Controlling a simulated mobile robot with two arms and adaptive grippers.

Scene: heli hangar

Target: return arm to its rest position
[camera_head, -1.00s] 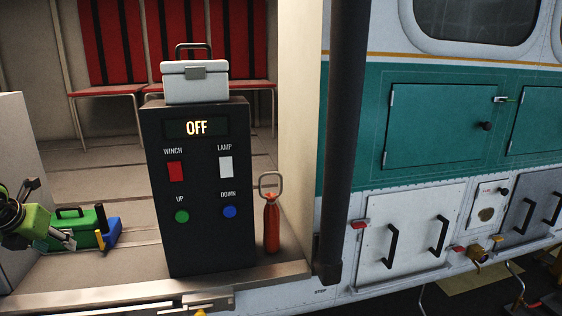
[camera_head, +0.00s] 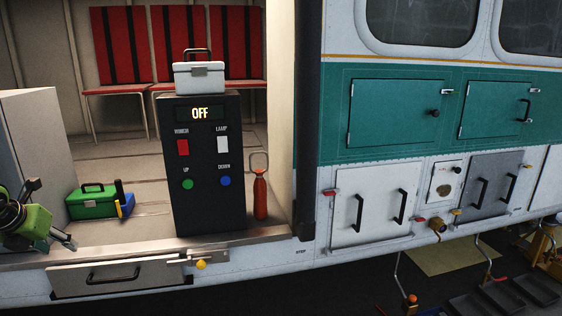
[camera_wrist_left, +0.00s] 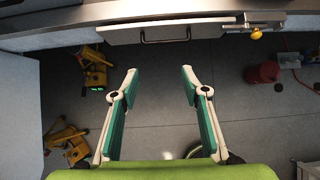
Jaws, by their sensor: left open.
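My left arm comes in at the left edge of the head view, with its green wrist and my left gripper (camera_head: 66,240) in front of the helicopter's doorway sill. In the left wrist view my left gripper (camera_wrist_left: 160,85) has its two fingers spread wide apart with nothing between them. It points toward the grey floor, with the drawer below the sill ahead of it. My right gripper is in neither view.
A black control panel (camera_head: 208,170) reading OFF stands in the doorway with a white case (camera_head: 199,79) on top. A green toolbox (camera_head: 91,203) and a red bottle (camera_head: 260,197) flank it. A drawer (camera_head: 115,277) is below. Yellow equipment (camera_wrist_left: 95,70) stands on the floor.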

